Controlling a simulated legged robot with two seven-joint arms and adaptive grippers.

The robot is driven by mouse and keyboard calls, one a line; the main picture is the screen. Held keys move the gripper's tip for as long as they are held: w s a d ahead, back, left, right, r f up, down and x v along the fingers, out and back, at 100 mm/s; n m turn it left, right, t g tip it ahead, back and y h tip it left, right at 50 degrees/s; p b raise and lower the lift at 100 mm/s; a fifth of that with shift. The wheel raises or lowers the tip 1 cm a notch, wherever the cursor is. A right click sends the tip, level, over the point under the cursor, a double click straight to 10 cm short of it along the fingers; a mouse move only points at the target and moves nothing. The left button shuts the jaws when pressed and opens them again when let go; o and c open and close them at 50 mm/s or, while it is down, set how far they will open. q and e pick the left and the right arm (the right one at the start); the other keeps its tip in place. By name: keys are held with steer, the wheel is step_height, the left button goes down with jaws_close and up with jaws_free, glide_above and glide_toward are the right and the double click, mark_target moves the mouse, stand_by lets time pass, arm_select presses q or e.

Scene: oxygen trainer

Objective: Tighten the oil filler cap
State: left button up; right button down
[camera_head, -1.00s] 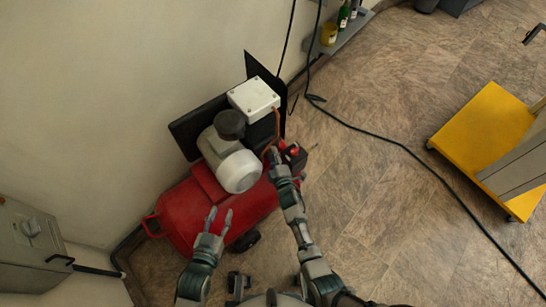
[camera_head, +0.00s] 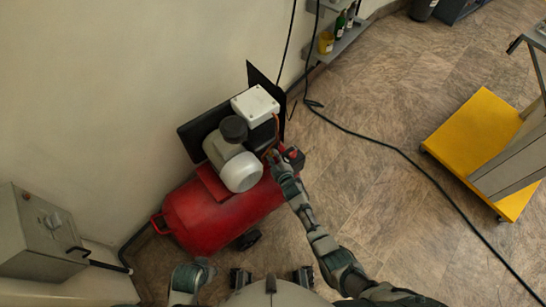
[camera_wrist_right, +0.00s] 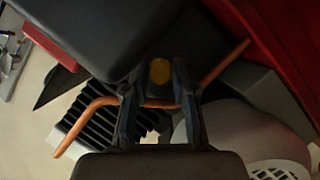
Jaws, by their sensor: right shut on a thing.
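The red compressor (camera_head: 215,212) lies against the wall in the head view, with a grey motor (camera_head: 240,170) and a white-topped box (camera_head: 255,103) above its tank. My right gripper (camera_head: 273,157) reaches in beside the motor, and its tips are too small there to make out.
A copper pipe (camera_wrist_right: 95,103) runs close by the fingers in the wrist view. A black cable (camera_head: 385,145) crosses the floor. A yellow cart (camera_head: 470,130) stands at the right, and a grey cabinet (camera_head: 45,235) is on the wall at the left.

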steer(key=shift+s+d+f, duration=0.2)
steer(key=shift+f, duration=0.3)
steer(key=c, duration=0.9)
jaws_free()
steer(key=shift+c, duration=0.2)
steer(key=shift+w+r, duration=0.15)
steer(key=shift+r, duration=0.1)
steer(key=v, duration=1.2)
